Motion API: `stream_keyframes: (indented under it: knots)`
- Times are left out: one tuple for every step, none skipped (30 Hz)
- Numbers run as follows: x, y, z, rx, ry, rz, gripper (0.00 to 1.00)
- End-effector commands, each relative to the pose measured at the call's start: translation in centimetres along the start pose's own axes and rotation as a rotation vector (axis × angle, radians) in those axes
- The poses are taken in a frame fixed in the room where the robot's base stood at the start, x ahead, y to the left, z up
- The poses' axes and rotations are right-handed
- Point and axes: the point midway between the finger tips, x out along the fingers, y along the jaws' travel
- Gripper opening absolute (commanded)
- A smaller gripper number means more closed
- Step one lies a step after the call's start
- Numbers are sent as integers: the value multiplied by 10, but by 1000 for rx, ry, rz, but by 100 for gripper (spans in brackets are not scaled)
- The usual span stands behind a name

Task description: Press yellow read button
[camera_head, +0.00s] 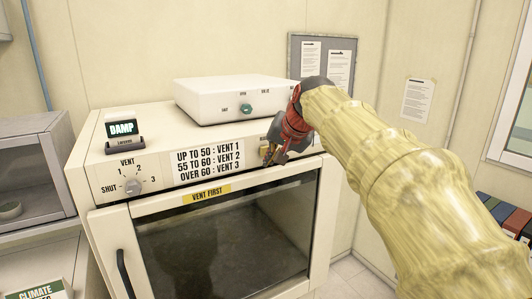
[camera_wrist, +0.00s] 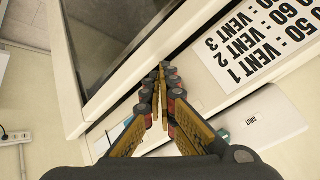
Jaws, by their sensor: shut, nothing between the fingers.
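My gripper (camera_head: 269,157) is at the right end of the cabinet's front control panel (camera_head: 158,182). In the wrist view its fingers (camera_wrist: 163,72) are closed together with nothing between them, and the tips are close to the panel, beside the vent label. I cannot make out the yellow read button clearly in either view; the gripper covers that end of the panel. Small yellowish patches show around the fingers, but I cannot tell button from finger pad. I cannot tell whether the fingertips touch the panel.
A vent knob (camera_head: 132,186) and a small display reading "DAMP" (camera_head: 122,128) are on the cabinet's left. A white box with a teal knob (camera_head: 246,109) sits on top. The glass door (camera_head: 230,240) below is closed. A grey cabinet (camera_head: 38,160) stands left.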

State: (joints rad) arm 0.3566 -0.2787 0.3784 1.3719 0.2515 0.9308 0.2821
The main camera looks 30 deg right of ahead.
Motion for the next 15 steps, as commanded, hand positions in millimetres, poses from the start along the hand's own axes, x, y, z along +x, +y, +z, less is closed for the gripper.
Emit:
stream_keyframes:
  knots:
    - [1, -1, -1, 0, 0, 0, 0]
    - [1, -1, -1, 0, 0, 0, 0]
    - [2, -2, -2, 0, 0, 0, 0]
    - [2, -3, -2, 0, 0, 0, 0]
    - [3, -3, -3, 0, 0, 0, 0]
    - [4, -4, -4, 0, 0, 0, 0]
    - [4, -4, -4, 0, 0, 0, 0]
    - [5, -4, -4, 0, 0, 0, 0]
    - [5, -4, -4, 0, 0, 0, 0]
    - [5, -4, -4, 0, 0, 0, 0]
    - [5, -4, -4, 0, 0, 0, 0]
    - [5, -4, -4, 0, 0, 0, 0]
    - [5, -4, -4, 0, 0, 0, 0]
    - [5, -4, -4, 0, 0, 0, 0]
    - [5, -4, -4, 0, 0, 0, 0]
